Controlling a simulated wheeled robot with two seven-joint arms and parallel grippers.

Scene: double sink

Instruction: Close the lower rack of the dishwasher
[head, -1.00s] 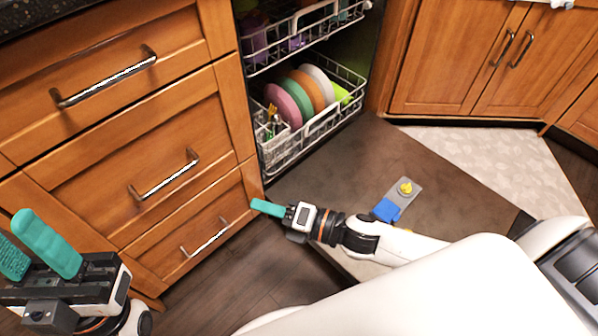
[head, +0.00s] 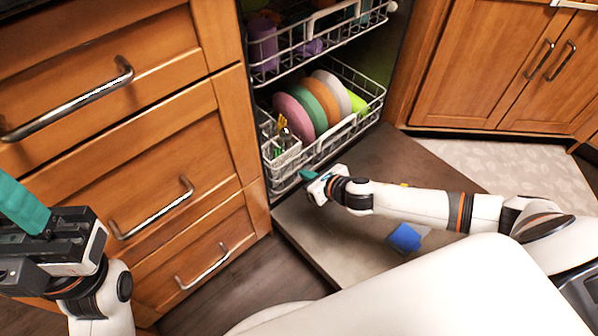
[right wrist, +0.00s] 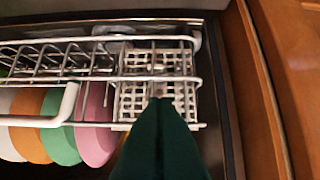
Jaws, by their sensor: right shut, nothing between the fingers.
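The lower rack (head: 331,142) is a white wire rack at the bottom of the dishwasher opening, loaded with pink, green, orange and white plates (head: 296,112). A basket with cutlery (head: 284,140) stands at its left front corner. My right gripper (head: 305,175) is shut and empty, its teal fingers just in front of the rack's lower front left part. In the right wrist view the fingers (right wrist: 160,125) overlap the grid basket (right wrist: 186,98); I cannot tell if they touch it. My left gripper (head: 25,210) is partly cut off at the left edge, open and empty.
The upper rack (head: 330,32) with purple cups is above. Wooden drawers (head: 150,170) with metal handles stand to the left.

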